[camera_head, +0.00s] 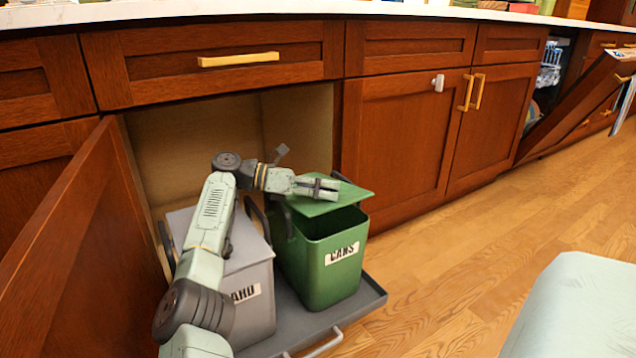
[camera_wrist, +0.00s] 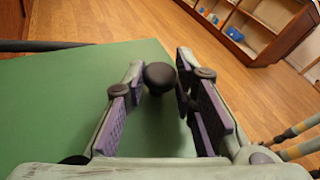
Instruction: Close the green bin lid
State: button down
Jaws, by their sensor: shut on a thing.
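The green bin (camera_head: 320,285), labelled CANS, stands on a pull-out tray, its front opening showing dark inside. Its green lid (camera_head: 349,197) is partly open, sitting above the rear of the opening. In the wrist view the lid (camera_wrist: 60,110) is a flat green panel filling the left and middle. A dark round knob (camera_wrist: 159,77) shows at the lid's edge. My gripper (camera_head: 333,188) reaches over the lid from the left. In the wrist view its fingers are on either side of the knob and shut on it; the exact contact is partly hidden.
A grey bin (camera_head: 258,317) with a partly hidden label stands left of the green bin, behind my arm. The tray (camera_head: 372,293) has a front handle (camera_head: 325,343). An open cabinet door (camera_head: 85,240) stands at left. A dishwasher door (camera_head: 570,105) hangs open at far right.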

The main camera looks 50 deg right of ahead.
aim_at(299, 202)
jog(key=shift+s+f+m+t+b, duration=0.2)
jog(key=shift+f+m+t+b, duration=0.2)
jog(key=shift+f, duration=0.2)
jog(key=shift+s+f+m+t+b, duration=0.2)
jog(key=shift+f+m+b, duration=0.05)
jog(key=shift+f+m, duration=0.3)
jog(key=shift+f+y, duration=0.1)
jog(key=shift+y, duration=0.2)
jog(key=c, duration=1.3)
grip_release()
jog(key=shift+v, duration=3.75)
jog(key=shift+s, duration=0.1)
